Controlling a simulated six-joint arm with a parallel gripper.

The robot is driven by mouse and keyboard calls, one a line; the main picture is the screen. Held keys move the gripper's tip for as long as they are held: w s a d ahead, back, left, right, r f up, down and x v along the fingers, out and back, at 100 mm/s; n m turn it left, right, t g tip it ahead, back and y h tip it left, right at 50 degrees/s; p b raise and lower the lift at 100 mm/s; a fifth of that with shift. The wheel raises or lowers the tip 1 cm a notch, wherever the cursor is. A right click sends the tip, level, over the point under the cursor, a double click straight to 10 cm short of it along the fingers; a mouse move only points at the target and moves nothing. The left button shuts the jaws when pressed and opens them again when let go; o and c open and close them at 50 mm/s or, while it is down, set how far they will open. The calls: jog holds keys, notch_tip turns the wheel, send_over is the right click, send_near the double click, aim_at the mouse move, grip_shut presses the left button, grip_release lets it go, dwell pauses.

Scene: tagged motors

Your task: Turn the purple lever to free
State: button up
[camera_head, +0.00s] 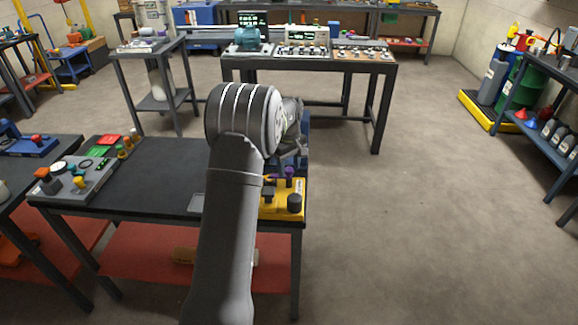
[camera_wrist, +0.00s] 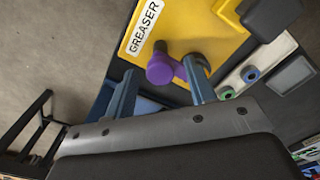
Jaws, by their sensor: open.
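The purple lever (camera_wrist: 161,69) has a round knob end and stands out from a yellow panel labelled GREASER (camera_wrist: 180,25). In the head view the lever (camera_head: 290,172) is a small purple spot at the back edge of the yellow panel (camera_head: 283,212). My gripper (camera_wrist: 160,66) is open, with one blue-grey finger on each side of the lever in the wrist view. A gap shows by the left finger; I cannot tell if the right finger touches the lever. In the head view my arm partly hides the panel, and the gripper is small there. No free marking is legible.
The panel sits at the right end of a dark bench (camera_head: 160,165). A black knob (camera_head: 294,203) stands close by on the panel. A grey control box (camera_head: 80,180) with coloured knobs is at the bench's left. Open floor lies to the right.

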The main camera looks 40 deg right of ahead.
jog(key=c, duration=1)
jog(key=shift+o, duration=0.2)
jog(key=shift+m, duration=0.4)
jog(key=m, duration=0.3)
jog(key=shift+m, duration=0.4)
jog(key=m, duration=0.4)
jog(key=shift+m, duration=0.3)
jog(key=m, duration=0.8)
jog(key=shift+m, duration=0.3)
